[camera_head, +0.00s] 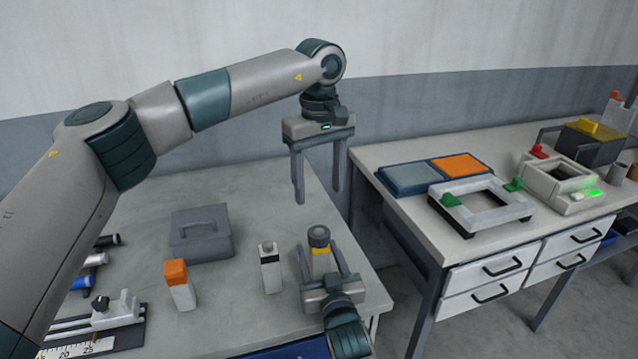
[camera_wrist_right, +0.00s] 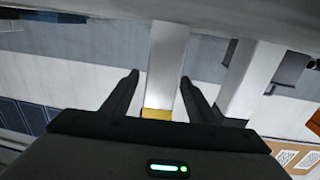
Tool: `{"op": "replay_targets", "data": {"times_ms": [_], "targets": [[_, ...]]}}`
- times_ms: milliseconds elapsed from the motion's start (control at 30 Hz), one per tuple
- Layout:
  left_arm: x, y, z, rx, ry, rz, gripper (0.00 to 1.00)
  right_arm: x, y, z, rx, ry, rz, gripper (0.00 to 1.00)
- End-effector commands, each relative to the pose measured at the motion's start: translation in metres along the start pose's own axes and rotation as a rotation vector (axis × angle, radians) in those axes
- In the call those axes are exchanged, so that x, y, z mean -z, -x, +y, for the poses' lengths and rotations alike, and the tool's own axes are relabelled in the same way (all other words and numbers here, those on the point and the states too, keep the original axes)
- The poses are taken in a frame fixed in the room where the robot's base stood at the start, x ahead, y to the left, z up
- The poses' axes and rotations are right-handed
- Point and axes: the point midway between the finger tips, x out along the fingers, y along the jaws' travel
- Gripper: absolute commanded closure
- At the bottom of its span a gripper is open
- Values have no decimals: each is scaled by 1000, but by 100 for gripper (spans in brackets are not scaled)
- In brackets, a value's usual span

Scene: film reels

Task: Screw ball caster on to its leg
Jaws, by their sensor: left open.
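A white upright leg with a yellow band (camera_head: 320,263) stands near the table's right end. A dark grey round piece with a lighter centre, which looks like the ball caster (camera_head: 318,236), sits on top of it. How far it is screwed on cannot be seen. My right gripper (camera_head: 320,258) is open, its fingers on either side of the leg with gaps showing. In the right wrist view the leg (camera_wrist_right: 167,75) shows between the fingers. My left gripper (camera_head: 318,200) is open and empty, pointing down above and apart from the caster.
A white post with a dark band (camera_head: 270,268) and an orange-topped white post (camera_head: 179,286) stand to the left. A grey handled box (camera_head: 201,233) lies behind them. A second table (camera_head: 400,160) with frames and trays stands at the right, across a gap.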

Motion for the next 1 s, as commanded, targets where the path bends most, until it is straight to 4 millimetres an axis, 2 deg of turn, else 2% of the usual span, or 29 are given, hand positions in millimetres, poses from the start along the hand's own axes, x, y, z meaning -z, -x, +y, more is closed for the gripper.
{"op": "replay_targets", "data": {"times_ms": [267, 467, 667, 1000], "targets": [[0, -1, 0, 0, 0, 0, 40, 0, 2, 0, 0, 0, 0, 47], [0, -4, 0, 0, 0, 0, 40, -1, 18, 0, 0, -1, 0, 47], [0, -9, 0, 0, 0, 0, 40, -2, 49, 0, 1, -1, 0, 47], [0, -20, 0, 0, 0, 0, 40, -3, 119, 0, 0, 0, -2, 47]]}}
